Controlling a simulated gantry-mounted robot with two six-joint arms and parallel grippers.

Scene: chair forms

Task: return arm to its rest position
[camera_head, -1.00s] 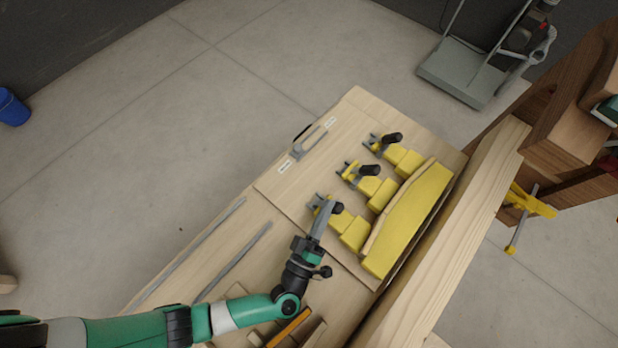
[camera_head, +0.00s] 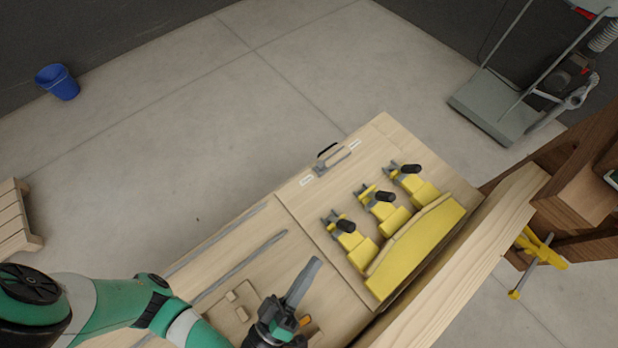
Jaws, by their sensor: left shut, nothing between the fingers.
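My left arm comes in green from the lower left, and its left gripper (camera_head: 303,284) is at the bottom middle, over the wooden bench. The long grey fingers are together, pointing up and right, with nothing between them. The gripper is apart from the chair form, a yellow curved block (camera_head: 420,248) with several yellow toggle clamps with black grips, such as the nearest clamp (camera_head: 344,227). My right gripper is not in view.
The wooden bench (camera_head: 240,238) has slots and a grey handle (camera_head: 332,160). A thick wooden beam (camera_head: 465,262) runs along its right side. A yellow clamp (camera_head: 540,248) is beyond it. A blue bucket (camera_head: 57,82), grey cart (camera_head: 495,108) and wooden pallet (camera_head: 14,222) stand on open floor.

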